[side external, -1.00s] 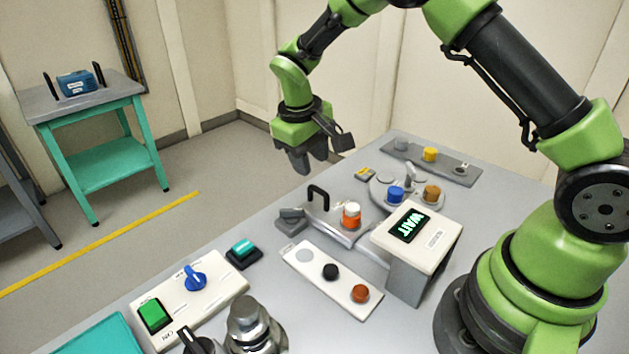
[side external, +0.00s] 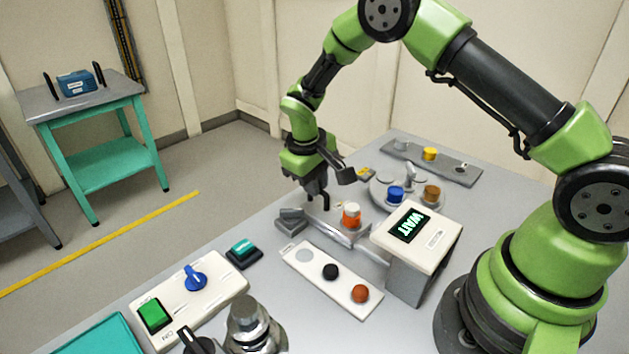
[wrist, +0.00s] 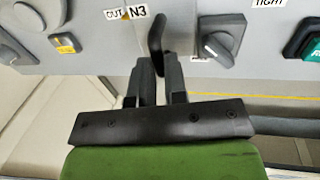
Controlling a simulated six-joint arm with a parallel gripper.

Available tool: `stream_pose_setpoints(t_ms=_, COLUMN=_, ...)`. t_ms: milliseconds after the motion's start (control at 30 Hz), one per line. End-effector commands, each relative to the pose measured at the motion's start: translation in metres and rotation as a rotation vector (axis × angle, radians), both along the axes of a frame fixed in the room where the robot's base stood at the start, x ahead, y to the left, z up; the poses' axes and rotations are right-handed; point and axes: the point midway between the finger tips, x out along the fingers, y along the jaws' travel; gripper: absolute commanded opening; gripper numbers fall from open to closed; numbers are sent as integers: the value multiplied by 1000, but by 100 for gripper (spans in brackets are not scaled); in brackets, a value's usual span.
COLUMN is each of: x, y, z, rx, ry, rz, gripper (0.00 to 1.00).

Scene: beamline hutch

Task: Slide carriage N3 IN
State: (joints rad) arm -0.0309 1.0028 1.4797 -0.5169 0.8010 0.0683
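The black upright handle of carriage N3 (wrist: 156,34) shows in the wrist view, by the "N3" label (wrist: 138,12) and the yellow-edged "OUT" label (wrist: 115,14). My gripper (wrist: 160,80) has one finger on each side of the handle, with little gap left; it looks shut on it. In the side view my gripper (side external: 317,196) is low over the bench and hides most of the handle. An orange-and-white cylinder (side external: 351,216) stands just right of it, by a grey rail (side external: 343,236).
A grey clamp knob (side external: 291,218) sits close left of my gripper. A display box (side external: 410,225) reading "WAIT" stands to the right. A round plate with a blue cylinder (side external: 396,194) is behind. A white strip with coloured discs (side external: 331,272) lies in front.

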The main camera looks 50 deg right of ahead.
Motion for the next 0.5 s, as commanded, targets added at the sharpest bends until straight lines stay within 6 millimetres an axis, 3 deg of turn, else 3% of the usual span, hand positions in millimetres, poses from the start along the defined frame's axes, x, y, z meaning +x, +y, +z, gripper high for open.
stream_pose_setpoints(t_ms=167, x=-4, y=0, z=0, rx=-2, ry=1, rz=-1, gripper=0)
stream_pose_setpoints(t_ms=500, x=-42, y=-1, z=0, rx=-5, ry=2, rz=-5, gripper=0)
